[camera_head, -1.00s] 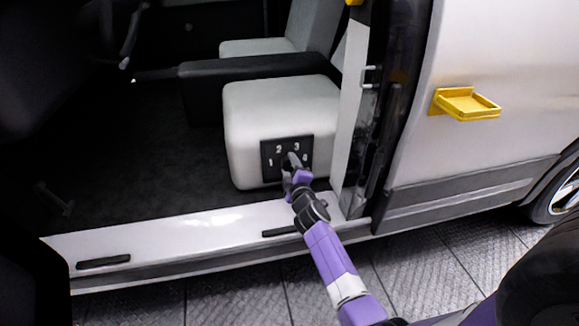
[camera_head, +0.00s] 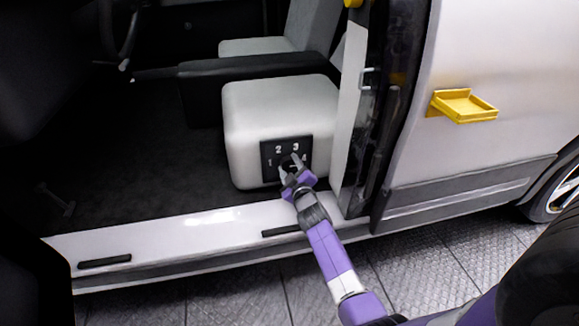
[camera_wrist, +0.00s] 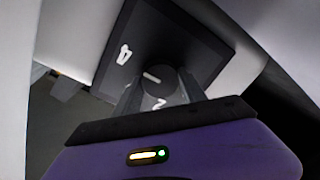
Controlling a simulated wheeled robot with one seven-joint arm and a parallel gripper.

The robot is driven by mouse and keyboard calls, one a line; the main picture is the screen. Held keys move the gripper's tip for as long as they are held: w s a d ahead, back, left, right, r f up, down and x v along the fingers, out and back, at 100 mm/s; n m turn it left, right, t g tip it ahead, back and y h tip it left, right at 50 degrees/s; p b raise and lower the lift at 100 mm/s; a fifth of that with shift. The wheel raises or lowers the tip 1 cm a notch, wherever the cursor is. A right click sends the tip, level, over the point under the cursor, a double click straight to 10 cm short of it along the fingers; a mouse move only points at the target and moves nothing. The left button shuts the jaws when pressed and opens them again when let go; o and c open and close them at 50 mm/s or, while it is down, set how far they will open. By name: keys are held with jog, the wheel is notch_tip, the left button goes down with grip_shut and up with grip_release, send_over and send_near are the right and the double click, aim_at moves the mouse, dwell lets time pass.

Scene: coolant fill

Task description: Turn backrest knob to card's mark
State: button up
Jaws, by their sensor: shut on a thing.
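The backrest knob is a dark round knob (camera_wrist: 170,84) with a white line on its face, seen in the wrist view. It sits on a black square plate (camera_head: 265,165) marked 1, 2, 3 and 4, on the side of the pale seat base (camera_head: 250,110). My gripper (camera_head: 292,164) reaches the plate and is shut on the knob, with one finger on each side. In the wrist view the white line slants up-left, roughly toward the numeral 4 (camera_wrist: 124,54). Another numeral (camera_wrist: 160,103) shows between the fingers, hard to read. I see no card.
A yellow tray (camera_head: 464,106) is fixed to the van's pale outer panel at right. The door pillar (camera_head: 350,110) stands close right of the seat base. The white door sill (camera_head: 190,232) runs below my arm. The dark van floor (camera_head: 150,150) left of the seat is mostly clear.

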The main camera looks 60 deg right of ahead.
jog(key=shift+f, duration=0.1)
jog(key=o, duration=1.4)
jog(key=shift+c, duration=0.2)
jog(key=shift+b+v, duration=0.8)
jog(key=shift+v, duration=3.15)
